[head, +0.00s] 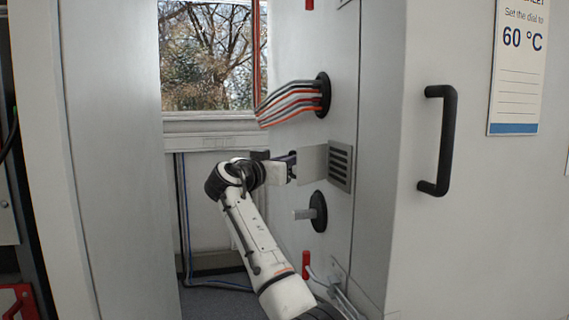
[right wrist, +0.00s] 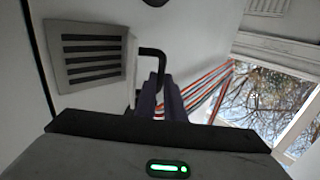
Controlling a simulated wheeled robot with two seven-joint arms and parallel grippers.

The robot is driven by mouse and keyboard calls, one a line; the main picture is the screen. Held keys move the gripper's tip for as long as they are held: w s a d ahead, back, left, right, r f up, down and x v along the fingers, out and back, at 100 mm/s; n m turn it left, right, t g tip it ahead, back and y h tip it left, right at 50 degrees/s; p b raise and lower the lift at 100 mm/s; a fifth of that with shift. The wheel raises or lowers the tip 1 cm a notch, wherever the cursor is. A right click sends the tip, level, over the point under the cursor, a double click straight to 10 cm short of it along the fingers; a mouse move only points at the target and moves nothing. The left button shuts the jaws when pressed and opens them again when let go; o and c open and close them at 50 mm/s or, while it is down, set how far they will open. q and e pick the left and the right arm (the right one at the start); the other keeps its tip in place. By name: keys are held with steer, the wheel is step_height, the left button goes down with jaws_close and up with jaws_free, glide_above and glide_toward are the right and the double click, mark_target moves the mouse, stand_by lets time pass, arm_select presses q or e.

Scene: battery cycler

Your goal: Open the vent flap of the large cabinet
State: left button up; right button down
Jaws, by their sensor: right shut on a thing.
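The large cabinet (head: 385,150) fills the right half of the head view. On its side wall is a slatted vent (head: 340,166), which also shows in the right wrist view (right wrist: 92,55). The vent flap (head: 312,165) is a pale panel standing out from the wall at the vent's left side, leaving the slats uncovered. The flap shows nearly edge-on in the right wrist view (right wrist: 131,72). My right gripper (head: 291,167) is shut on the flap's black handle (right wrist: 153,53). My left gripper is not in view.
Red, black and grey cables (head: 292,102) leave a round port above the vent. A black round fitting with a grey lever (head: 318,212) sits below it. A black door handle (head: 446,140) is on the cabinet front. A grey panel (head: 115,160) stands left.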

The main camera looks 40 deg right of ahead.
steer(key=shift+a, duration=0.1)
steer(key=c, duration=1.8)
jaws_free()
steer(key=shift+w, duration=0.1)
steer(key=shift+c, duration=0.2)
steer(key=b+v, duration=0.2)
steer(key=v, duration=0.8)
steer(key=shift+a, duration=0.15)
